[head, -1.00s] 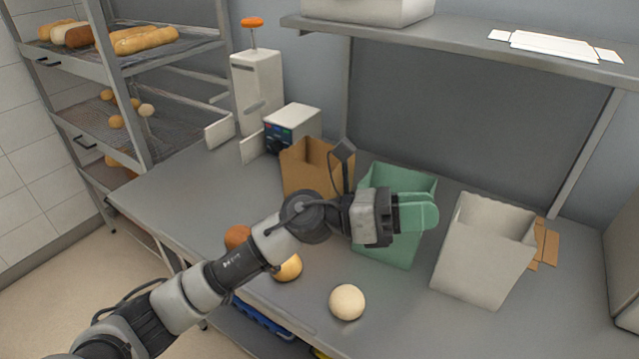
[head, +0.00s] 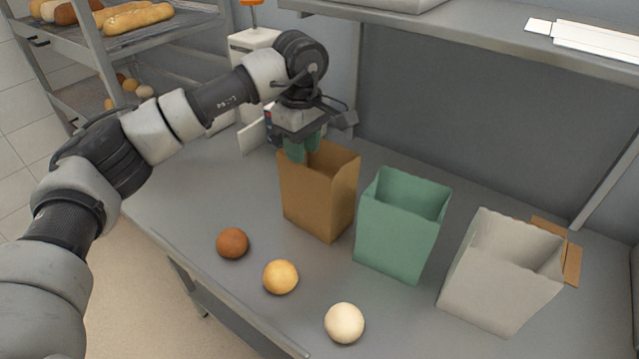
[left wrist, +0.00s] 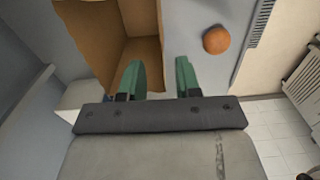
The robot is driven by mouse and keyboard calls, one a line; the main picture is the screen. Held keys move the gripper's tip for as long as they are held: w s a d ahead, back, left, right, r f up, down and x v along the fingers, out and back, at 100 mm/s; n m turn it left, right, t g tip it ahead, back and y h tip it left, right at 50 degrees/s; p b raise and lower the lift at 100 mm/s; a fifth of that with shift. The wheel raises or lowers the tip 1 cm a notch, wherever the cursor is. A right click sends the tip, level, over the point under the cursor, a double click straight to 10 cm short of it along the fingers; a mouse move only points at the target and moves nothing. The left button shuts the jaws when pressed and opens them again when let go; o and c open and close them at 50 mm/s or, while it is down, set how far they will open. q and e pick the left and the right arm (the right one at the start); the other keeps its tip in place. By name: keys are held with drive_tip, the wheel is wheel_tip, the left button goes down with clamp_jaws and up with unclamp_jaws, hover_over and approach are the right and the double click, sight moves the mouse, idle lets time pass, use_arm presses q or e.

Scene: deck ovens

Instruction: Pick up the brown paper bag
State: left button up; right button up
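The brown paper bag (head: 308,197) stands upright and open-topped on the grey worktop, left of the green bag. My left gripper (head: 302,152) points down at the bag's back-left top rim. Its two green fingers are apart. In the left wrist view my left gripper (left wrist: 160,68) is open, with one finger over the brown bag (left wrist: 88,42) and the other to the right of its side edge. Whether the fingers touch the bag I cannot tell. My right gripper is not in view.
A green bag (head: 398,235) and a white bag (head: 495,285) stand to the right. A dark brown bun (head: 232,243), a golden bun (head: 280,277) and a pale bun (head: 344,323) lie in front. A shelf (head: 470,38) hangs above the worktop. A bread rack (head: 115,50) stands at the left.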

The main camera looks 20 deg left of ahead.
sight(304, 191)
use_arm(q)
wheel_tip(304, 191, down, 2)
drive_tip(key=shift+f+p, duration=0.2)
drive_tip(key=shift+p, duration=0.1)
wheel_tip(304, 191, down, 4)
drive_tip(key=shift+r+p, duration=0.15)
drive_tip(key=shift+p, duration=0.7)
drive_tip(key=shift+f, duration=0.6)
clamp_jaws()
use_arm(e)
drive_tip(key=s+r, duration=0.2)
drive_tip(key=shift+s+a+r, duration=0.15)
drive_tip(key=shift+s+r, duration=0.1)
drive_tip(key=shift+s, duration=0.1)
